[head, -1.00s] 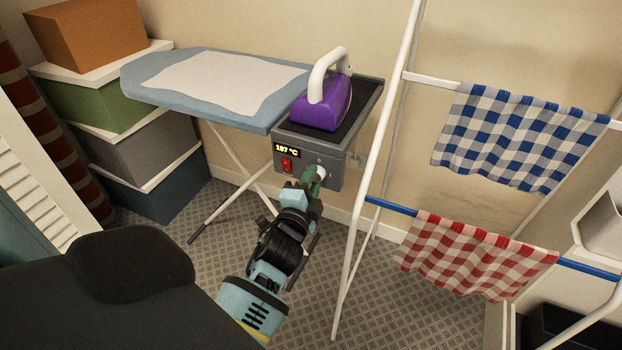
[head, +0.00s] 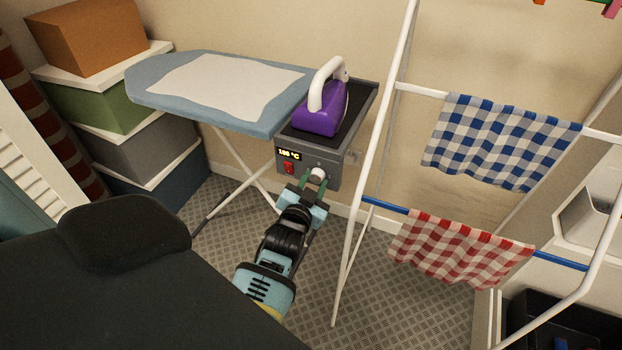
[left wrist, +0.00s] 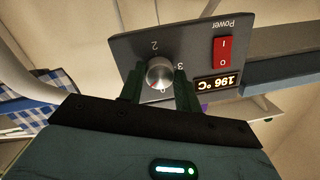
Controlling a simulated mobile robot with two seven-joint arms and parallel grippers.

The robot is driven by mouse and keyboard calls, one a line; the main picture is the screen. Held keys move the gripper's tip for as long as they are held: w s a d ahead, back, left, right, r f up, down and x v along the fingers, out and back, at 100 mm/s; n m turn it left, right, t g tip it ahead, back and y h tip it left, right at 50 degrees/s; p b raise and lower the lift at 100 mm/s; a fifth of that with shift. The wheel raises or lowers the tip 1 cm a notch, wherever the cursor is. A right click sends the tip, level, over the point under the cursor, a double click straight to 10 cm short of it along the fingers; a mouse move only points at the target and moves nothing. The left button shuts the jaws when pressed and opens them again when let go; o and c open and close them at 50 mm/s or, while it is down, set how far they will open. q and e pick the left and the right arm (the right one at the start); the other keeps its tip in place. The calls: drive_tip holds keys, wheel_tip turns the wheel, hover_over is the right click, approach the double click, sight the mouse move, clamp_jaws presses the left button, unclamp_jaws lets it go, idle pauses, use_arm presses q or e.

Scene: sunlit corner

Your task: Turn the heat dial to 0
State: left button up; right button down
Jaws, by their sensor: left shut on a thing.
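The heat dial (head: 317,175) is a round silver knob on the front of the grey iron station (head: 329,160). It also shows in the left wrist view (left wrist: 159,72), where the figures 2 and 3 are printed beside it; I cannot make out a 0. My left gripper (head: 315,184) has its green fingers on both sides of the dial, shut on it. The fingers also show in the left wrist view (left wrist: 158,88). A lit display (left wrist: 217,84) shows a temperature in °C beside the red power switch (left wrist: 222,51). My right gripper is not in view.
A purple iron (head: 322,109) stands on the station, at the end of the ironing board (head: 180,102). A white drying rack (head: 372,150) with checked cloths (head: 502,141) stands close on the right. Stacked boxes (head: 95,105) are at the left.

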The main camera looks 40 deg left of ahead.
use_arm(q)
drive_tip(key=n+p, duration=0.1)
drive_tip(key=n, duration=0.1)
drive_tip(key=n+p, duration=0.1)
drive_tip(key=n, duration=0.1)
drive_tip(key=n+h+p, duration=0.1)
drive_tip(key=n, duration=0.1)
drive_tip(key=shift+r, duration=0.25)
drive_tip(key=n+p, duration=0.1)
drive_tip(key=n, duration=0.2)
drive_tip(key=shift+h, duration=0.3)
drive_tip(key=shift+f+n, duration=0.1)
drive_tip(key=shift+n, duration=0.5)
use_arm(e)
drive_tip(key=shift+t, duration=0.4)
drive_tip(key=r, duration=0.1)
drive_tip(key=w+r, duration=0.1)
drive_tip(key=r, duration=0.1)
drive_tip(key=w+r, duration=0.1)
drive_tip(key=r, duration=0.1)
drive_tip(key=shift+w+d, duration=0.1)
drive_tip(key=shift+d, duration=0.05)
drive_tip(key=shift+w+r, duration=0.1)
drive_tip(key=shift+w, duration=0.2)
use_arm(q)
drive_tip(key=o, duration=1)
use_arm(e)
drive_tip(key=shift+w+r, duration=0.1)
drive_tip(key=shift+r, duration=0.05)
